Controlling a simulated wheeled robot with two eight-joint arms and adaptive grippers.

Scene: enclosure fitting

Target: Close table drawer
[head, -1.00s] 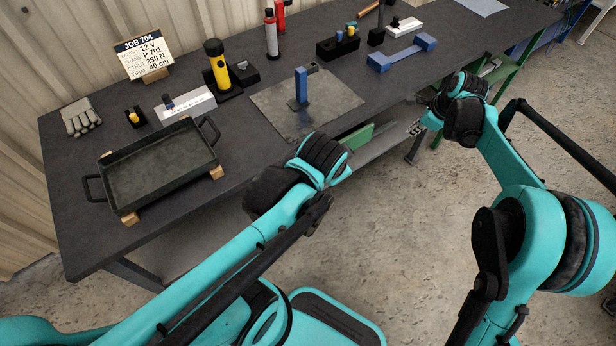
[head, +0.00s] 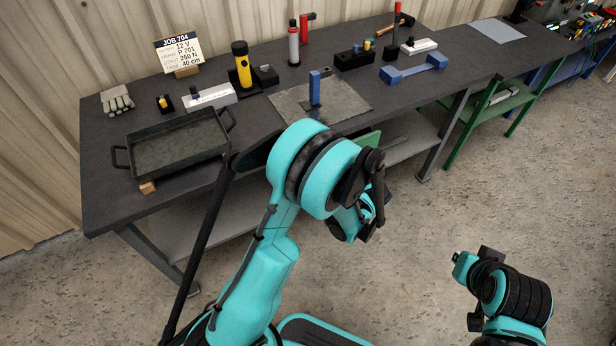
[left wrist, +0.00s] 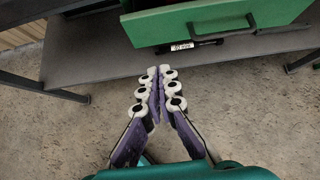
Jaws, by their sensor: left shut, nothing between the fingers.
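The green table drawer (head: 370,139) juts out from under the front edge of the dark workbench (head: 440,82), so it stands open; my left arm hides much of it. In the left wrist view the drawer front (left wrist: 180,22) and its bar handle (left wrist: 215,32) cross the top right. My left gripper (left wrist: 160,78) is shut and empty, its fingertips below and apart from the drawer front. In the head view its fingers are largely hidden by my left wrist. My right arm is at the lower right, well away from the bench, and its fingers do not show.
A lower shelf (left wrist: 80,62) runs under the drawer, with a dark labelled item (left wrist: 195,45) on it. A black tray (head: 175,150), a yellow torch (head: 241,65) and a blue post (head: 314,88) stand on the bench. The floor in front is clear.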

